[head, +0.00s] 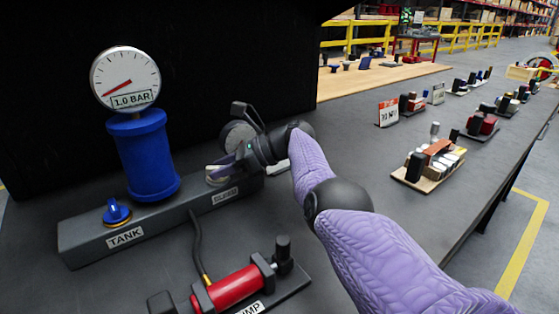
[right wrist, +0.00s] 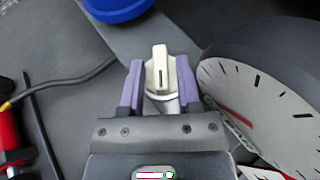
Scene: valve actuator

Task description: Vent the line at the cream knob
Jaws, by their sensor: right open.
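The cream knob (head: 217,174) sits on the dark manifold block beside the BLEED label (head: 225,195). In the right wrist view the cream knob (right wrist: 160,75) stands between the two purple fingers, its raised bar with a dark slot pointing away from the wrist. My right gripper (head: 228,166) is open around it; gaps or contact at the fingers are hard to judge. The right wrist view shows both fingers (right wrist: 159,88), one on each side. The gauge (head: 126,79) on the blue tank (head: 146,155) reads 1.0 BAR. My left gripper is not in view.
A blue knob (head: 116,212) sits by the TANK label (head: 124,237). A red pump (head: 233,288) with a black hose (head: 197,245) lies in front. A large round dial (right wrist: 265,95) is close beside my right gripper. Several small assemblies stand along the bench at right.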

